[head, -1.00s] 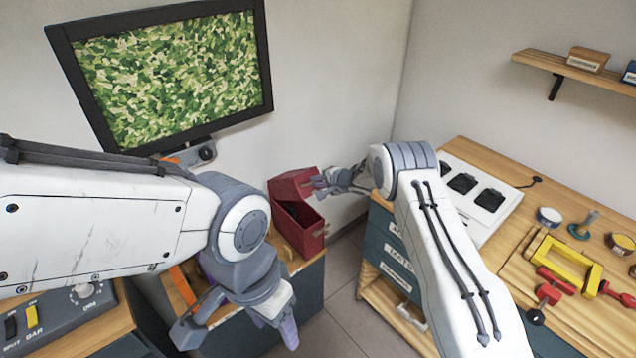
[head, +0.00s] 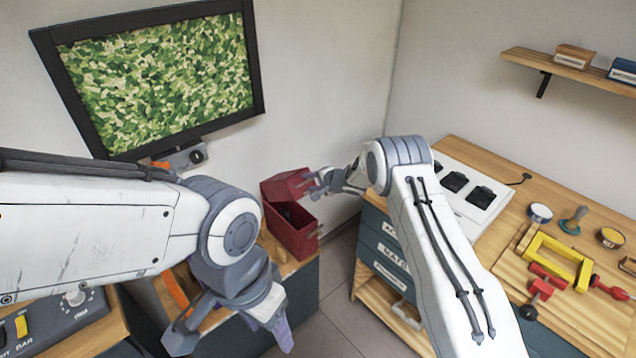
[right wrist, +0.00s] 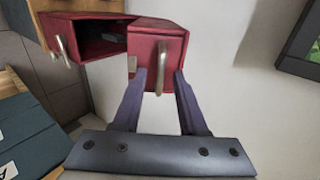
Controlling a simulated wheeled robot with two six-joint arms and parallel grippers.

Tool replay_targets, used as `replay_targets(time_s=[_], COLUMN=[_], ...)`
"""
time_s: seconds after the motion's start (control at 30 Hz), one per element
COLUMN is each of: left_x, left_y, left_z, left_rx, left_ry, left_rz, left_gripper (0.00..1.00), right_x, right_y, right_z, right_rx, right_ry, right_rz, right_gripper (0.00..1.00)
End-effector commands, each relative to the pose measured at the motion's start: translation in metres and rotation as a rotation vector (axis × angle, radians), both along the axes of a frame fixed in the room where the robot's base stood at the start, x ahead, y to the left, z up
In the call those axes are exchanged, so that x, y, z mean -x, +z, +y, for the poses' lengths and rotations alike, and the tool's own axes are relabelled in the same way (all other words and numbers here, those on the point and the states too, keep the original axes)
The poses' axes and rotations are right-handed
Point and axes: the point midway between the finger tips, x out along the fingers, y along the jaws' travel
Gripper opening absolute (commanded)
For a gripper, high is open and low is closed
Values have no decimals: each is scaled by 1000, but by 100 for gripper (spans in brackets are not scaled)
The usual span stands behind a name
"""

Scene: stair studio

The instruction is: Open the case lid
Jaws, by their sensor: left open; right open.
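The red case (head: 292,236) stands on a small wooden-topped cabinet against the wall. Its lid (head: 284,187) is raised at the back, and the dark inside shows. In the right wrist view the lid (right wrist: 172,28) carries a metal latch (right wrist: 160,66), and the open case body (right wrist: 68,62) is to its left. My right gripper (head: 314,184) is open beside the lid's right end; in the right wrist view its fingertips (right wrist: 160,78) lie either side of the latch's lower end. I cannot tell whether they touch the lid. My left gripper (head: 230,338) is open and empty, lower and nearer than the case.
A monitor (head: 160,80) hangs on the wall behind. A workbench (head: 470,150) with a white panel, a yellow frame and small tools stands at the right. A control box (head: 60,315) is at the lower left. Floor (head: 335,275) shows between the cabinets.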

Motion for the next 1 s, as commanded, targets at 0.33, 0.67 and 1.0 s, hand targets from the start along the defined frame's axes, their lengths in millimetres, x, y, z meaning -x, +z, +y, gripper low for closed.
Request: replay_targets(time_s=[0.33, 0.67, 1.0], left_x=[0, 0, 0], left_y=[-15, -21, -20], left_z=[0, 0, 0], left_rx=[0, 0, 0], left_ry=[-1, -1, -1], left_rz=[0, 0, 0], left_gripper=[59, 59, 59], right_x=[38, 64, 65], right_y=[31, 52, 53], right_z=[-27, -45, -46], right_rx=[0, 0, 1], right_ry=[-2, -1, 0], right_rz=[-2, -1, -2], right_gripper=[42, 42, 27])
